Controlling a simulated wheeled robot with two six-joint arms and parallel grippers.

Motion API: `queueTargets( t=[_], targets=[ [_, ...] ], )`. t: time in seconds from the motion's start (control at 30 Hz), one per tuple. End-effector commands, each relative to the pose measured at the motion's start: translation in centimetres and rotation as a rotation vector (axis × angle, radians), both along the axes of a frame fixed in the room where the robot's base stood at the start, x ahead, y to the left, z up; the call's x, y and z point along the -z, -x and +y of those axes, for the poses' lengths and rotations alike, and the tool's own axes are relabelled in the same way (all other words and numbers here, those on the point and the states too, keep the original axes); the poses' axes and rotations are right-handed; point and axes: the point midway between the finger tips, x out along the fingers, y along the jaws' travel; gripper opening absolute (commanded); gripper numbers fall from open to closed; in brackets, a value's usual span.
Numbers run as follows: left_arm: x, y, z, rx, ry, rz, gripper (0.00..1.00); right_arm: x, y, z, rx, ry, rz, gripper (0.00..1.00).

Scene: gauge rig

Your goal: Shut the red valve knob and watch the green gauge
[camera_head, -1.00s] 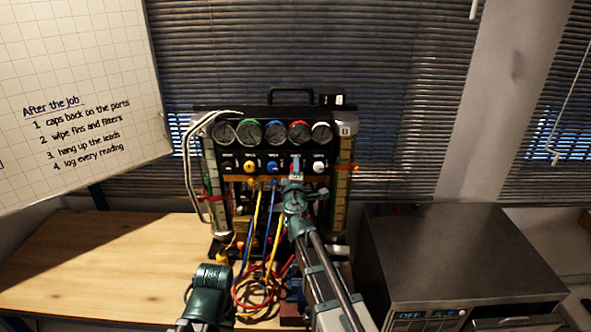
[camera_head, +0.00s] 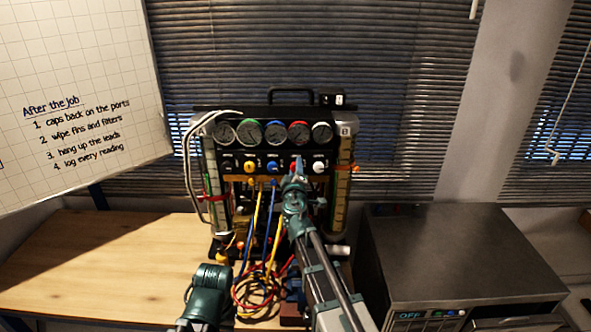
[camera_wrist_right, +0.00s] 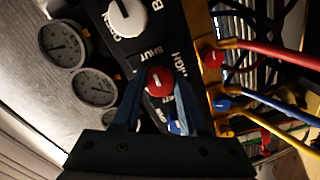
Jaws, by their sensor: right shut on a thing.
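The red valve knob (camera_wrist_right: 160,80) sits between the two fingers of my right gripper (camera_wrist_right: 158,98) in the right wrist view, with a pale mark on its face. The gripper is shut on it. In the head view, my right gripper (camera_head: 296,178) reaches up to the panel and hides most of the red knob (camera_head: 297,161). The green gauge (camera_head: 249,132) is second from the left in the gauge row, unobstructed; its needle is too small to read. My left arm (camera_head: 208,288) is low at the left; its gripper fingers do not show.
The white knob (camera_wrist_right: 128,20) is beside the red one, near printed OPEN and SHUT. Blue (camera_head: 272,167) and yellow (camera_head: 250,166) knobs stand left of my gripper. Coloured hoses (camera_head: 262,222) hang below. A grey box appliance (camera_head: 440,250) stands right; the wooden bench (camera_head: 110,265) is clear left.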

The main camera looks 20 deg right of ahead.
Motion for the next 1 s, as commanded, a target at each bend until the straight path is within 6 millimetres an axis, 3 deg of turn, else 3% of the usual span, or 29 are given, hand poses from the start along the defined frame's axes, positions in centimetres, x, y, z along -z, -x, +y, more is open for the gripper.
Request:
queueTargets(
  t=[0.23,0.27,0.4,0.77,1.0],
  targets=[
    [0.1,0.0,0.0,0.000,0.000,0.000,0.50,0.1,0.2,0.0,0.000,-0.005,0.000,0.00],
    [0.1,0.0,0.0,0.000,0.000,0.000,0.50,0.1,0.2,0.0,0.000,-0.005,0.000,0.46],
    [0.1,0.0,0.0,0.000,0.000,0.000,0.50,0.1,0.2,0.0,0.000,-0.003,0.000,0.71],
    [0.0,0.0,0.0,0.000,0.000,0.000,0.50,0.0,0.2,0.0,0.000,-0.001,0.000,0.72],
    [0.0,0.0,0.0,0.000,0.000,0.000,0.50,0.0,1.8,0.3,0.000,-0.001,0.000,0.72]
  ],
)
